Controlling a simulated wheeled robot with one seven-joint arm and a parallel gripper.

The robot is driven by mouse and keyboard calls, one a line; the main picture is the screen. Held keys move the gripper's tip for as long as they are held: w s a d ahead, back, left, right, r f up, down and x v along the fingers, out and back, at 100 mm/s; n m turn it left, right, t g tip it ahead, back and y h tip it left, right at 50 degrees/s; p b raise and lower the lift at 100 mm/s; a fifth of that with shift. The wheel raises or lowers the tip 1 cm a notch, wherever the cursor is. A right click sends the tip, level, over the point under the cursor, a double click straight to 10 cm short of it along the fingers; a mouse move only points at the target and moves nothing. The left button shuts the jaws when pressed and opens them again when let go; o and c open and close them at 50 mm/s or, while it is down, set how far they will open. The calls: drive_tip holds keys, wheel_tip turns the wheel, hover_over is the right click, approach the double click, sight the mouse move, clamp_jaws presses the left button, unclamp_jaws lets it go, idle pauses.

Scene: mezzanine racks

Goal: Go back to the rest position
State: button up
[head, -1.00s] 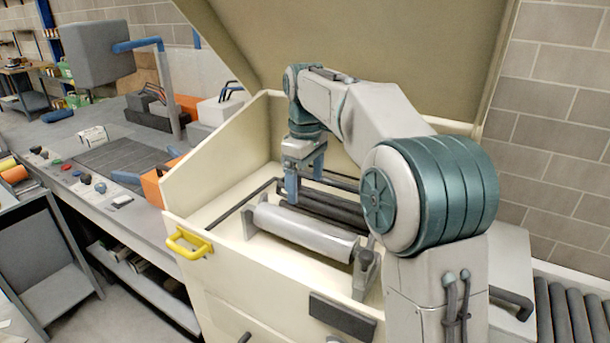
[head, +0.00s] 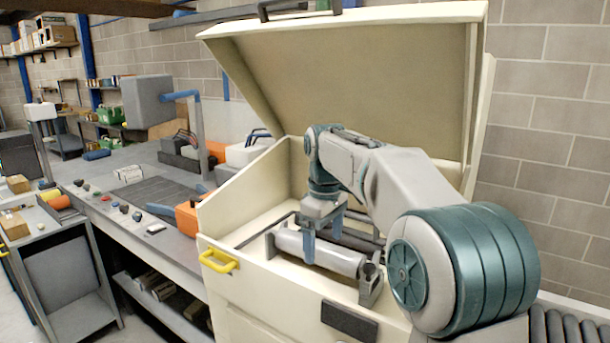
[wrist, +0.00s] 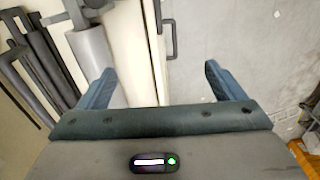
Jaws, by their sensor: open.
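My gripper (head: 324,240) is open and empty, its blue-grey fingers apart. In the head view it hangs over the open cream machine box, in front of or above the silver roller. In the wrist view my gripper (wrist: 160,85) has its fingers spread over the box's front wall and the grey floor, with nothing between them. The silver roller (head: 345,258) lies in grey holders inside the box; its end also shows in the wrist view (wrist: 92,55), to the left of the fingers.
The box's lid (head: 350,80) stands open behind my arm. A yellow handle (head: 220,261) sticks out of the front wall. A grey bench (head: 110,205) with knobs runs to the left. A roller conveyor (head: 570,328) is at the lower right, and a block wall (head: 550,120) behind.

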drive_tip(key=s+d+f+m+t, duration=0.1)
drive_tip(key=s+d+f+m, duration=0.2)
drive_tip(key=s, duration=0.5)
drive_tip(key=s+d+f+m+t, duration=0.1)
drive_tip(key=s+d+f+m, duration=0.3)
drive_tip(key=s, duration=0.5)
drive_tip(key=s+d+f+m, duration=0.3)
drive_tip(key=s+d+f, duration=0.1)
drive_tip(key=s, duration=0.5)
drive_tip(key=shift+s+f+m+t, duration=0.15)
drive_tip(key=shift+s+m+t, duration=0.05)
drive_tip(key=shift+m+t, duration=0.2)
